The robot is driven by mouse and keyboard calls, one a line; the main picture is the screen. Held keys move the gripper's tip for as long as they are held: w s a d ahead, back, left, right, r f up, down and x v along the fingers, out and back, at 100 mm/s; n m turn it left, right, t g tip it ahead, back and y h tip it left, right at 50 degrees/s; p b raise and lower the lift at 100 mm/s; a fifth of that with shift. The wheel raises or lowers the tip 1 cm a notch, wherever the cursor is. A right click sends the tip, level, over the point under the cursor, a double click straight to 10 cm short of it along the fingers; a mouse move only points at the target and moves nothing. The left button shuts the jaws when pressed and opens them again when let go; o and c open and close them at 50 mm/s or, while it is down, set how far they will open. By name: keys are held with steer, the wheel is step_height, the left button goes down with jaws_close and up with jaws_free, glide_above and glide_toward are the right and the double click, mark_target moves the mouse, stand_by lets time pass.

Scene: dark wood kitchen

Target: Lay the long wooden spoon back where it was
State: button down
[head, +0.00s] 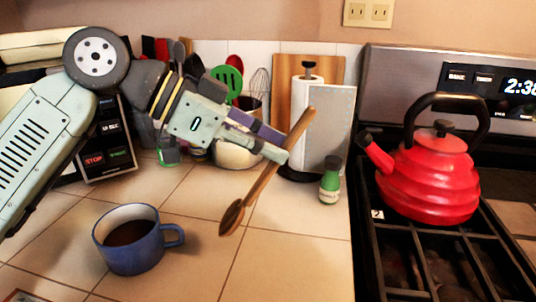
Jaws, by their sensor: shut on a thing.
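The long wooden spoon (262,182) is in my gripper (276,148), in the head view. It hangs at a slant, with its bowl low and to the left and its handle end high and to the right. My gripper is shut on its handle, around the upper middle. The spoon appears to be above the tiled counter (190,245). I cannot tell exactly how high.
A blue mug (130,258) with dark liquid stands at the front left. A red kettle (425,182) is on the stove at right. The front middle counter is clear.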

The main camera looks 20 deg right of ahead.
mark_target(264, 178)
steer(key=shift+w+d+f+p, duration=0.1)
steer(key=shift+w+f, duration=0.1)
steer(key=shift+f, duration=0.4)
steer(key=shift+w+d+f+p, duration=0.1)
steer(key=shift+w+f+p, duration=0.1)
steer(key=shift+f, duration=0.45)
steer(key=shift+w+d+f+p, duration=0.1)
steer(key=shift+w+f, duration=0.1)
steer(key=shift+f, duration=0.4)
steer(key=shift+f, duration=0.2)
steer(key=c, duration=1.5)
jaws_free()
